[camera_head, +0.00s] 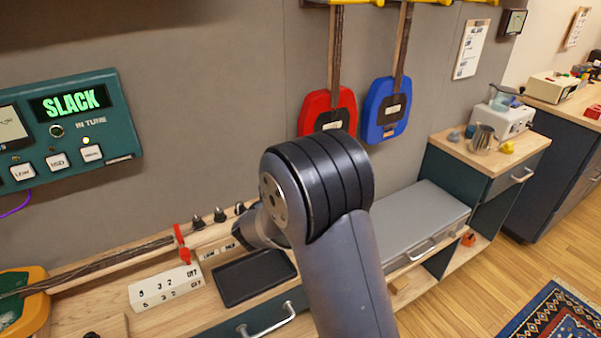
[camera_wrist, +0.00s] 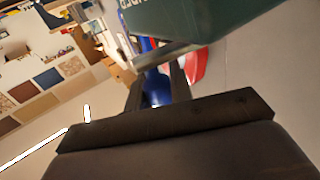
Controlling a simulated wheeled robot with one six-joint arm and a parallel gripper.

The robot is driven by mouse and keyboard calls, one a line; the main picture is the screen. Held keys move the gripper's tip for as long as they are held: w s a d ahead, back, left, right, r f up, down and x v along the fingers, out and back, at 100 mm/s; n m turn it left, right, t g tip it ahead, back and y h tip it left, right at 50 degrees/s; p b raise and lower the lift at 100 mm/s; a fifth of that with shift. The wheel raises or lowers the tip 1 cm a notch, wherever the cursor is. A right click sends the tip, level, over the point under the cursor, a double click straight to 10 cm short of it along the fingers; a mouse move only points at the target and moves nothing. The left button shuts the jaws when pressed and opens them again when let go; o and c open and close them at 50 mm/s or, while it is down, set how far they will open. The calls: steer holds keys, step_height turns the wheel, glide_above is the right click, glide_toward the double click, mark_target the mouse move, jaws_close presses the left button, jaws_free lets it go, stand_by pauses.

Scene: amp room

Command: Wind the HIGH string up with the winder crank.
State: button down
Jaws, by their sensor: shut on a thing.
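A stringed instrument lies on the bench, its neck (camera_head: 110,264) running to a headstock with several black pegs (camera_head: 220,214). A teal tuner box (camera_head: 70,130) on the wall reads SLACK in green. Its lit button looks like the rightmost, but its label is hard to read. My gripper (camera_wrist: 158,72) is at the headstock's right end, mostly hidden by my arm in the head view. In the wrist view it is shut on a pale grey bar (camera_wrist: 165,54), seemingly the winder crank. The HIGH string and the crank's seat on a peg cannot be made out.
A red clip (camera_head: 182,245) sits on the neck. A white block (camera_head: 165,287) marked with numbers and OFF and a dark tray (camera_head: 254,277) lie in front. Red (camera_head: 328,112) and blue (camera_head: 386,110) instruments hang behind. A grey drawer top (camera_head: 415,222) to the right is clear.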

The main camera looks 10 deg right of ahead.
steer(key=shift+s+a+r+m+g+h, duration=0.1)
steer(key=shift+m+g+h, duration=0.3)
steer(key=shift+h, duration=0.1)
steer(key=c, duration=1.3)
jaws_free()
steer(key=shift+o, duration=0.2)
steer(key=b+v, duration=0.1)
steer(key=v, duration=0.9)
steer(key=shift+s+a, duration=0.2)
steer(key=shift+s, duration=0.1)
steer(key=p+x, duration=0.1)
steer(key=x, duration=0.9)
steer(key=shift+w+d, duration=0.25)
steer(key=shift+w, duration=0.05)
steer(key=shift+y, duration=0.3)
